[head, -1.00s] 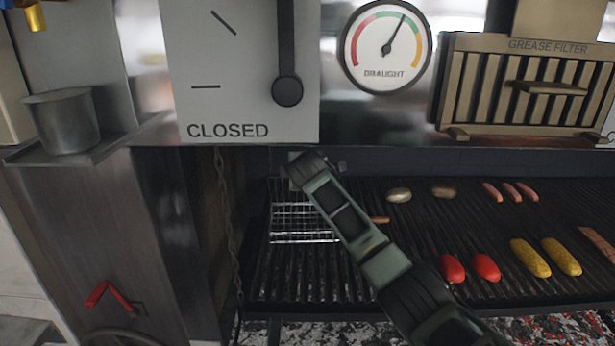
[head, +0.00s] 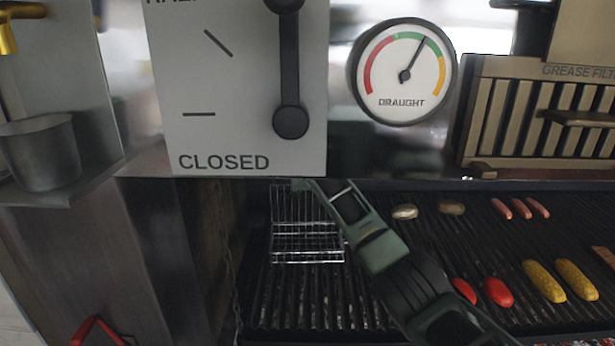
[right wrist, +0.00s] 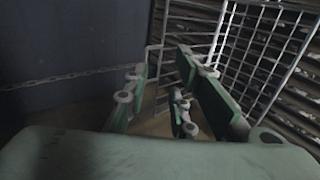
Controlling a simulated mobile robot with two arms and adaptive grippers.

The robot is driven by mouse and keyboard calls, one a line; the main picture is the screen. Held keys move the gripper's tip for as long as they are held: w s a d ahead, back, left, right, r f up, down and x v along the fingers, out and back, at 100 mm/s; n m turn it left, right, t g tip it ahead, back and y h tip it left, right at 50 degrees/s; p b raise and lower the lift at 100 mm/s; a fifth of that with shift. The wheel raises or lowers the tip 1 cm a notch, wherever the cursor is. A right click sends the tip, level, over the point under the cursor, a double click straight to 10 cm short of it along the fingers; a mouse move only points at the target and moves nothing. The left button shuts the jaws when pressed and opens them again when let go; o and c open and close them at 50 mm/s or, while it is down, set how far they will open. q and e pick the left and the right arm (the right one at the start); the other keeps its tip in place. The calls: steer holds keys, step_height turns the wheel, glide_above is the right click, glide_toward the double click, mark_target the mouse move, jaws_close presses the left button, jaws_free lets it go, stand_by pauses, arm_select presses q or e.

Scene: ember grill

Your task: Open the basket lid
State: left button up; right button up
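The wire basket (head: 306,245) sits on the left part of the grill. Its wire lid (head: 292,205) appears raised at the back, standing up from the basket. A wire grid (right wrist: 268,50) also fills the upper right of the right wrist view. My right gripper (right wrist: 166,63) is open, its green fingers apart, with thin wire beyond the tips; I cannot tell whether they touch it. In the head view my right arm reaches from the lower right to just beside the lid's upper right, its end partly hidden under the panel edge. My left gripper is not in view.
Sausages and other food lie on the grill (head: 300,300) to the right of my arm. A hanging chain (head: 233,260) is left of the basket. Above are the damper panel (head: 205,90), draught gauge (head: 404,75) and grease filter (head: 545,115). A metal cup (head: 40,155) stands on a left shelf.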

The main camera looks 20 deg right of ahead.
steer(key=v, duration=1.3)
steer(key=shift+s, duration=0.15)
